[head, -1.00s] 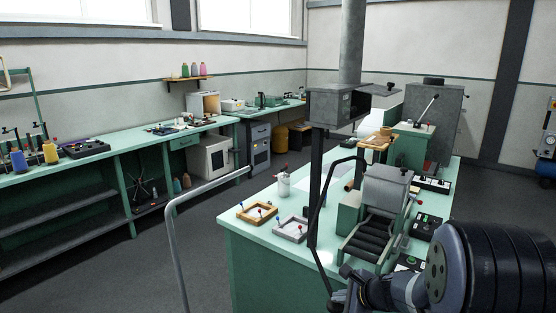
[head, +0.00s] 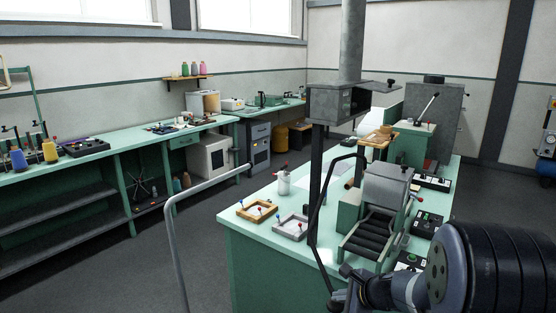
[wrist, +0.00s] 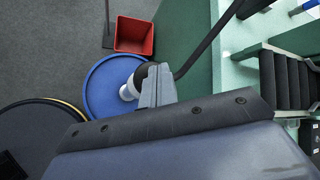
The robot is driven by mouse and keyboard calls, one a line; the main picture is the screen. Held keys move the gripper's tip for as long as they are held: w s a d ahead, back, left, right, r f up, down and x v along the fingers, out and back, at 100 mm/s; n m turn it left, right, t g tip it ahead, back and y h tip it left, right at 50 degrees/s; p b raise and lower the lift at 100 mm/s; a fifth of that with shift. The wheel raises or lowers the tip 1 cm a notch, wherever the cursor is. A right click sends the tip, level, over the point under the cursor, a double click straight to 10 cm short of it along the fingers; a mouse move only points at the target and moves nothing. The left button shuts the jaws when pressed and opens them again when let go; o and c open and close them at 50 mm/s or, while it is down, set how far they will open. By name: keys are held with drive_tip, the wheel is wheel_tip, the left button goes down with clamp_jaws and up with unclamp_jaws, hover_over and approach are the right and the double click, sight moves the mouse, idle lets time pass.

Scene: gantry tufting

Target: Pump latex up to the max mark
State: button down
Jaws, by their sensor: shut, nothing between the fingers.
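A blue round drum top (wrist: 105,95) stands on the floor in the wrist view, beside the green bench side. A white fitting with a dark round top (wrist: 130,90) sits over it, partly hidden behind my fingers; I cannot tell whether it is the latex pump. My gripper (wrist: 158,82) is shut and empty, its grey fingers over the right part of the drum top. Whether they touch the fitting is unclear. No max mark or latex level can be made out. In the head view the drum and my fingertips are hidden.
A red bin (wrist: 134,36) stands beyond the drum, and a dark round thing with a yellow rim (wrist: 40,135) lies to its left. The green bench (head: 260,238) carries a roller machine (head: 375,215) and small frames. A curved metal rail (head: 205,187) stands left of it.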

sight(339, 305)
drive_tip(key=shift+f+b, duration=1.4)
drive_tip(key=shift+f, duration=0.05)
idle(1.0)
drive_tip(key=shift+r, duration=0.1)
drive_tip(key=shift+r+p, duration=1.45)
drive_tip(key=shift+r, duration=0.35)
wheel_tip(339, 305, up, 6)
drive_tip(key=p, duration=0.5)
drive_tip(key=shift+a, duration=0.1)
